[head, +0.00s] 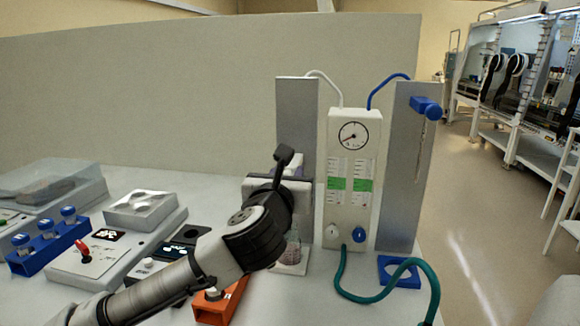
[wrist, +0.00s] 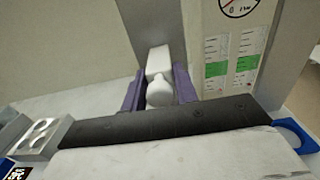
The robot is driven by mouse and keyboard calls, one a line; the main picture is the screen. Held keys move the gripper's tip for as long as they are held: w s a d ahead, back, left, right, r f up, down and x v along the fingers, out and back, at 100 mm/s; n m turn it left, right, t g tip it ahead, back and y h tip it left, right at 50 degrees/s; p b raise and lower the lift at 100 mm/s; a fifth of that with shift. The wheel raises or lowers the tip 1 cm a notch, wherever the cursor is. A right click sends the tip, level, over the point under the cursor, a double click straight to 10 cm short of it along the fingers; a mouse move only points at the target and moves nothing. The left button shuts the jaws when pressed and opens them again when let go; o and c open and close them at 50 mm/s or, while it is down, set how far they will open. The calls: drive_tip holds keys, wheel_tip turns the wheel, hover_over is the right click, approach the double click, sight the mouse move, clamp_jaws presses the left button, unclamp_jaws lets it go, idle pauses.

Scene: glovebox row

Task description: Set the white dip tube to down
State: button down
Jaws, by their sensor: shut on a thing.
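The white dip tube's white block-like handle (wrist: 159,62) stands against the left grey metal upright (head: 296,115). My gripper (wrist: 158,88) is shut on it, with a purple finger on each side. In the head view my gripper hand (head: 300,192) covers the handle, about midway up the upright or lower. A clear flask (head: 292,252) stands at the foot of that upright, below my gripper. Whether the tube's tip is inside the flask cannot be seen.
A white gauge panel (head: 349,125) stands right of my gripper. A blue handle (head: 427,107) sits high on the right upright (head: 398,165). A blue square base (head: 399,272) and green hose (head: 362,297) lie in front. An orange block (head: 224,303) and blue vial rack (head: 48,247) are leftward.

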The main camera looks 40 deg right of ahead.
wheel_tip(320, 180, down, 7)
drive_tip(key=b, duration=0.4)
drive_tip(key=shift+f, duration=0.2)
drive_tip(key=c, duration=1.2)
unclamp_jaws()
drive_tip(key=shift+c, duration=0.2)
drive_tip(key=b+v, duration=0.7)
drive_tip(key=v, duration=0.6)
drive_tip(key=shift+s+a, duration=0.25)
drive_tip(key=shift+s, duration=0.05)
